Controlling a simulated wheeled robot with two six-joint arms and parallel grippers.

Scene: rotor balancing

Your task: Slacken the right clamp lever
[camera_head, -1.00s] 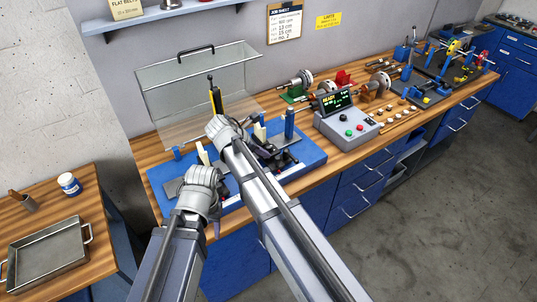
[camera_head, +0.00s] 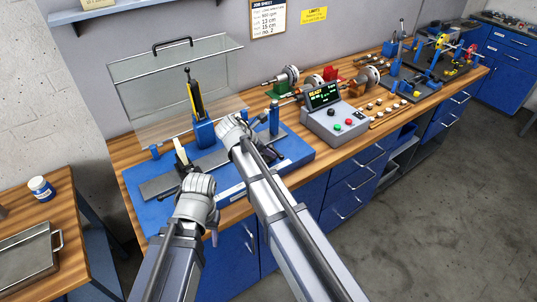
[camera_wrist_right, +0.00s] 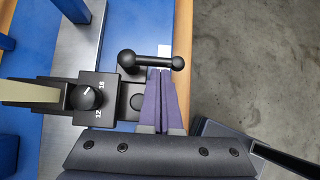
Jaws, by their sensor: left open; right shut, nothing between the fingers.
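The right clamp lever (camera_wrist_right: 150,62) is a black bar with a round knob at each end, seen in the right wrist view. In the head view my right gripper (camera_head: 266,154) is over the front right of the blue rig, and the lever is mostly hidden there. My left gripper (camera_head: 214,237) hangs below its wrist at the rig's front edge, mostly hidden, open.
A black block with a dial (camera_wrist_right: 87,97) stands left of the lever. The blue base (camera_head: 298,150) sits on the wooden bench under a raised clear guard (camera_head: 150,95). A control box (camera_head: 335,118) stands to the right. Open floor lies in front of the bench.

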